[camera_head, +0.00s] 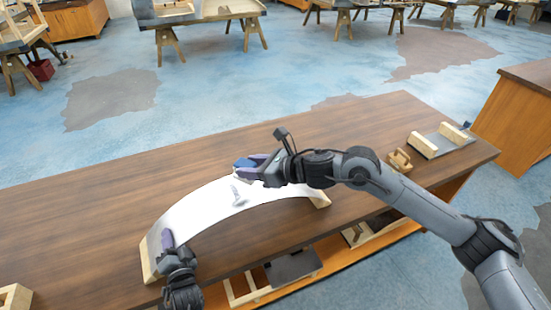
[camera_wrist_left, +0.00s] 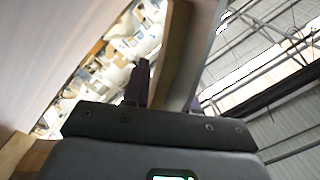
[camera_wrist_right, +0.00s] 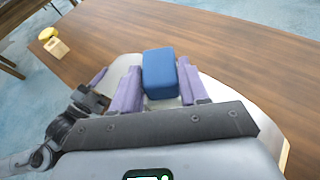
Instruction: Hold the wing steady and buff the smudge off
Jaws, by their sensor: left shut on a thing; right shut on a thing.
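The wing (camera_head: 205,212) is a white curved panel arched over the table, with wooden end pieces. A grey smudge (camera_head: 238,196) shows on its upper face near the top of the arch. My left gripper (camera_head: 168,240) is shut on the wing's left end; the left wrist view shows a finger beside a wooden strip (camera_wrist_left: 172,60). My right gripper (camera_head: 252,168) is shut on a blue block (camera_wrist_right: 159,73) with purple fingers on both sides. The block is at the top of the wing, behind the smudge in the head view. I cannot tell whether it touches the surface.
The brown wooden table (camera_head: 90,215) is clear behind the wing. A small wooden piece (camera_head: 399,160) and a grey plate with wooden blocks (camera_head: 428,146) sit at its right end. A light wooden piece (camera_head: 14,297) lies at the front left. Frames and a dark panel are on a shelf below.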

